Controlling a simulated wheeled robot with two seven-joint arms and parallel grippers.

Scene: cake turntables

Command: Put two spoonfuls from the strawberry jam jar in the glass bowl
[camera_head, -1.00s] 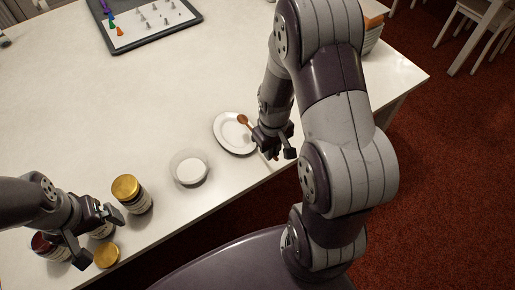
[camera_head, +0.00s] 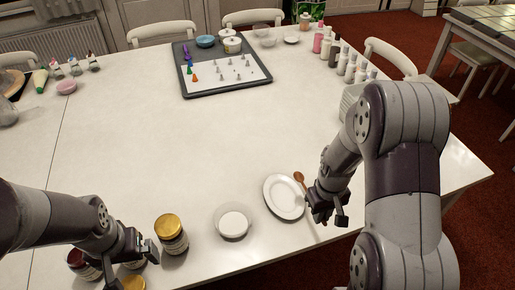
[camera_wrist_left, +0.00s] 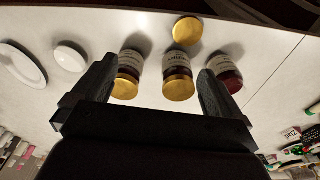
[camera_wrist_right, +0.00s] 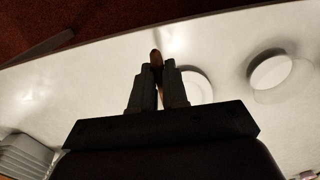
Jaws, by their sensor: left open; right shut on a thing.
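A dark red jar (camera_head: 83,262), seemingly without a lid, stands at the lower left; it also shows in the left wrist view (camera_wrist_left: 228,76). Beside it are two gold-lidded jars (camera_wrist_left: 125,78) (camera_wrist_left: 178,78). A loose gold lid (camera_wrist_left: 187,31) lies on the table. My left gripper (camera_head: 132,252) is open above the jars, around none of them. The glass bowl (camera_head: 233,222) stands right of the jars, with something white inside it or at its base. My right gripper (camera_head: 327,214) is shut on a brown spoon (camera_wrist_right: 156,58); its head (camera_head: 299,177) shows near the plate's right edge.
A white plate (camera_head: 284,197) lies between the bowl and my right gripper. A grey tray (camera_head: 225,85) with small cones and piping tips is at the back. Several bottles (camera_head: 340,58) line the right back edge. The table's middle is clear.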

